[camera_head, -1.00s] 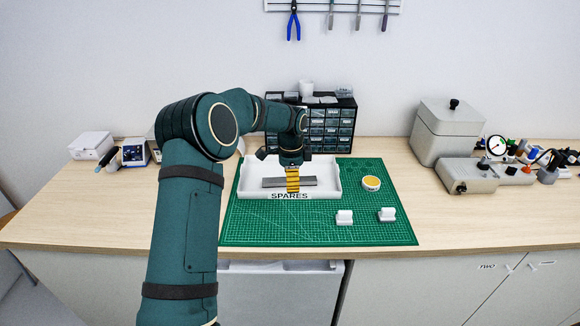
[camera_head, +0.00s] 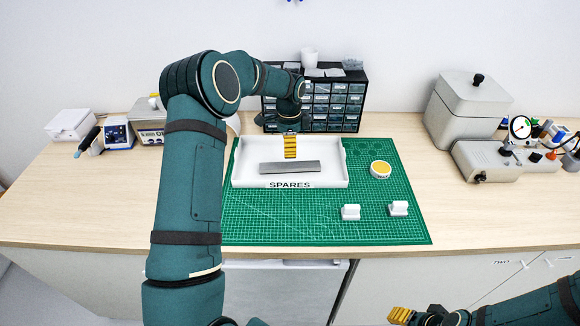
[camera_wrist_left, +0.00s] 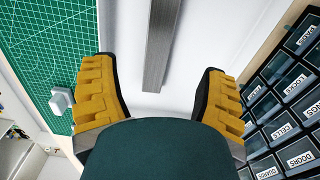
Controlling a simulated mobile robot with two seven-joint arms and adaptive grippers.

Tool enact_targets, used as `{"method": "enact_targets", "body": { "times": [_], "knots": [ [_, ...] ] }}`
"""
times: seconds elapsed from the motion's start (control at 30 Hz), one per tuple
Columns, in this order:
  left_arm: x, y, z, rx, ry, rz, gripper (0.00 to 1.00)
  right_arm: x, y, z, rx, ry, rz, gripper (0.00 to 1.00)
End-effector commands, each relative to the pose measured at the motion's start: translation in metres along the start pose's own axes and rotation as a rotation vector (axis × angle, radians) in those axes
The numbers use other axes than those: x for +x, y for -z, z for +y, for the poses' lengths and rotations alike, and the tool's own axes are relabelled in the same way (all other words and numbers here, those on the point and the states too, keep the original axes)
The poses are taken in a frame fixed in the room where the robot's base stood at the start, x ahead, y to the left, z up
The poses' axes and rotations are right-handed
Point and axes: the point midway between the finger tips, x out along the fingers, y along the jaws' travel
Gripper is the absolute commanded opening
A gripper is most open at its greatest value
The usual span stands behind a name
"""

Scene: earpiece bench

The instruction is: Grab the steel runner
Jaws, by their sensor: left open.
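The steel runner (camera_head: 290,169) is a flat grey bar lying lengthwise in the white tray marked SPARES (camera_head: 339,178). My left gripper (camera_head: 290,156) points down over the tray, its yellow fingers apart from the bar and just above or behind it. In the left wrist view the left gripper (camera_wrist_left: 157,72) is wide open and empty. The runner (camera_wrist_left: 160,45) shows between and beyond the fingers, touching neither. My right gripper (camera_head: 400,314) is at the bottom right, with yellow fingertips; its opening is unclear.
The tray stands on a green cutting mat (camera_head: 270,225). A yellow-topped round tin (camera_head: 380,170) and two white blocks (camera_head: 351,212) (camera_head: 398,208) stand to its right. A dark drawer cabinet (camera_head: 345,100) is close behind the tray. Grey equipment (camera_head: 470,110) stands at right.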

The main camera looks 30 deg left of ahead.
Motion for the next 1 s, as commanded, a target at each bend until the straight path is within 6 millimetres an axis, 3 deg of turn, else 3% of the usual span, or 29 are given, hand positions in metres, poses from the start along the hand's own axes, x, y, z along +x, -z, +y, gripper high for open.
{"method": "enact_targets", "body": {
  "times": [0.1,0.47,0.73,1.0],
  "knots": [
    [0.022,0.0,0.001,0.0,-0.003,0.0,0.73,0.001,0.0,0.0,0.0,0.0,0.0,0.47],
    [0.046,0.001,0.001,-0.001,0.0,0.0,0.73,0.002,0.0,0.0,-0.001,0.0,0.0,0.47],
    [0.083,0.002,0.003,-0.001,-0.001,0.0,0.73,0.001,0.0,0.0,-0.001,0.0,0.0,0.47],
    [0.09,0.002,0.003,-0.001,0.002,0.001,0.73,0.001,0.0,0.0,-0.001,0.0,0.0,0.47]
  ]
}}
